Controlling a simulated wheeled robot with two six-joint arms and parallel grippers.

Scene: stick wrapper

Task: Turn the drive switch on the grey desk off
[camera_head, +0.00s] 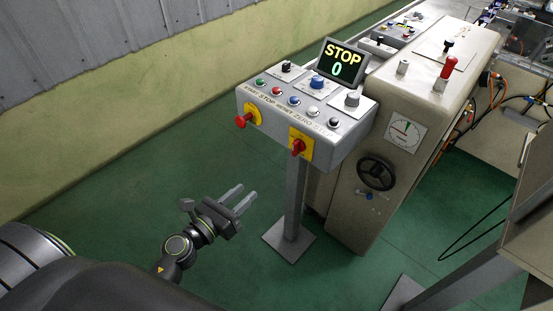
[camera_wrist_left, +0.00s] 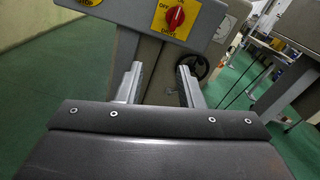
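The grey desk (camera_head: 330,133) is a sloped control console on a post. Its drive switch (camera_head: 298,147) is a red rotary knob on a yellow plate on the front face, right of centre. In the left wrist view the switch (camera_wrist_left: 175,17) shows at the top, with small lettering around it; I cannot tell surely which mark it points at. My left gripper (camera_head: 244,194) is open and empty, below and left of the switch, apart from the desk. Its two fingers (camera_wrist_left: 160,84) stand wide apart in the wrist view. My right gripper is not in view.
A red mushroom button (camera_head: 241,121) sticks out at the desk's front left. Several buttons and knobs line its top, below a display (camera_head: 343,61) reading STOP 0. A beige machine with a black handwheel (camera_head: 376,173) stands right. Green floor is clear at the left.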

